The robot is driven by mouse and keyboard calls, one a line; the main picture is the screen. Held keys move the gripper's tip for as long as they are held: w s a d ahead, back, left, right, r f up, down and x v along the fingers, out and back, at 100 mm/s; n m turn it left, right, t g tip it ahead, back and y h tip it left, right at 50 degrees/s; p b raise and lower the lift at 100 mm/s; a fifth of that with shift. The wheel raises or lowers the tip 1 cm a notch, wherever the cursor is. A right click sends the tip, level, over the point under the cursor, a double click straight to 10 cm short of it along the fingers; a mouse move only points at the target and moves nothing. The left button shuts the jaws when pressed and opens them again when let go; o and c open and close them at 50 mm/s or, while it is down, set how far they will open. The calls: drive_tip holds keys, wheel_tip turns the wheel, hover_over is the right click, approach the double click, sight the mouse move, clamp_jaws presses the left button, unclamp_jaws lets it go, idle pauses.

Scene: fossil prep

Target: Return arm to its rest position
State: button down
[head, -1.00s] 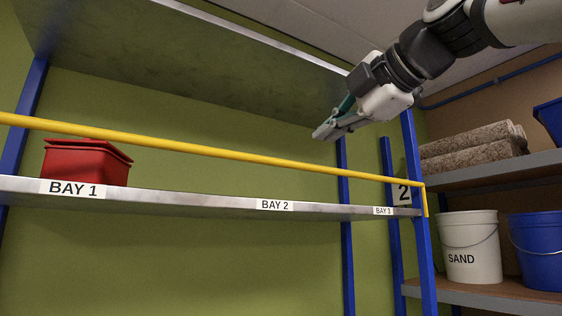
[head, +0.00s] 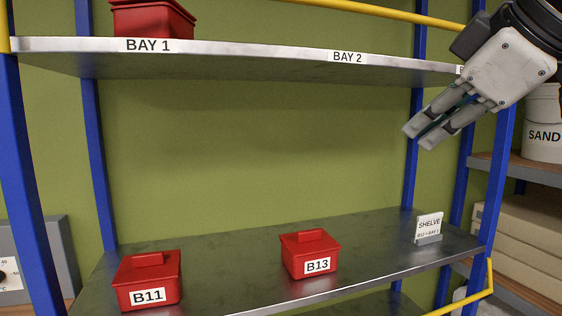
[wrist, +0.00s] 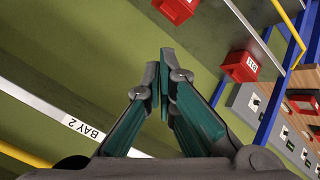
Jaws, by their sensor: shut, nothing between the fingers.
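My gripper (head: 418,136) is at the upper right of the head view, in front of the shelf unit and below the level of the BAY 2 label. It is shut and holds nothing. In the wrist view my gripper (wrist: 163,85) shows its fingers closed together at the centre. The rest of my arm runs out of the head view at the top right.
A red bin (head: 152,20) stands at BAY 1 on the upper shelf (head: 240,52). Red boxes B11 (head: 150,278) and B13 (head: 310,253) stand on the lower shelf (head: 225,275), with a small sign (head: 429,227). A yellow rail (head: 385,14) crosses the top; a blue post (head: 497,150) stands right.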

drive_tip(key=s+f+m+g+h, duration=0.1)
drive_tip(key=s+f+m, duration=0.4)
drive_tip(key=f, duration=0.8)
drive_tip(key=s+f+m+g+h, duration=0.1)
drive_tip(key=s+f+m+g, duration=0.3)
drive_tip(key=f, duration=1)
drive_tip(key=s+m, duration=0.2)
drive_tip(key=s, duration=0.2)
drive_tip(key=shift+s+d+g+h, duration=0.3)
drive_tip(key=shift+s+d+h, duration=0.1)
drive_tip(key=shift+f, duration=0.1)
